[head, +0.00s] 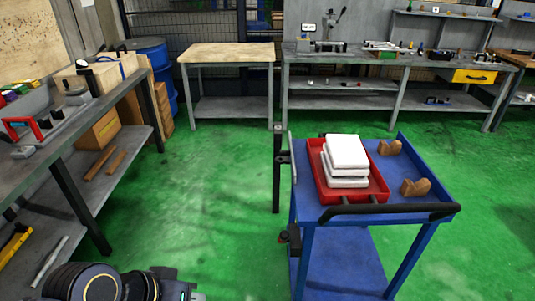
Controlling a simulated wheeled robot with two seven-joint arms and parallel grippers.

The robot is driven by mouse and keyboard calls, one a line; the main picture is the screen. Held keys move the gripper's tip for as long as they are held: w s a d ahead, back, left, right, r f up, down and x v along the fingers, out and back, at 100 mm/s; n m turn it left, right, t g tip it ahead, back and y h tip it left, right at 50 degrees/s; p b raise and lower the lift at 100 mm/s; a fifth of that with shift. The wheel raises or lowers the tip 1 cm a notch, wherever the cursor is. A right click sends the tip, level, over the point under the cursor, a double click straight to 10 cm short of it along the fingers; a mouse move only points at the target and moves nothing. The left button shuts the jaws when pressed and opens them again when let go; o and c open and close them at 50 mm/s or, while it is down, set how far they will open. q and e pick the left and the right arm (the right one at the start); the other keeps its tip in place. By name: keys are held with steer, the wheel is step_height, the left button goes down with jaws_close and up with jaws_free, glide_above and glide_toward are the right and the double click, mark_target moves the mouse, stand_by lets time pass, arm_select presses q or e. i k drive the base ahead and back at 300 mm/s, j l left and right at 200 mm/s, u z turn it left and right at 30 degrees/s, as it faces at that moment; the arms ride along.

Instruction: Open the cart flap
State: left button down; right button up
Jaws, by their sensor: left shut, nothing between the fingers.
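The blue cart (405,217) stands at right of centre in the head view, with a black push handle (390,209) along its near edge. At its left side is a dark upright bar (277,185) with a small bracket near the cart's rim. A black fitting with a reddish part (289,237) sits lower on that side. I cannot tell which of these parts belongs to the flap. My left gripper (182,290) is at the bottom edge, left of and apart from the cart, partly cut off; it is shut and empty. My right gripper is not in view.
A red tray (322,189) with white stacked pieces (346,155) and two brown blocks (414,187) are on the cart. A grey workbench (60,140) runs along the left; a wooden-topped table (227,54) stands behind. Green floor (205,205) is clear between bench and cart.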

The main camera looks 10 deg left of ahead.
mark_target(282, 153)
steer(key=k+j, duration=0.1)
steer(key=j, duration=0.75)
steer(key=i+u, duration=0.9)
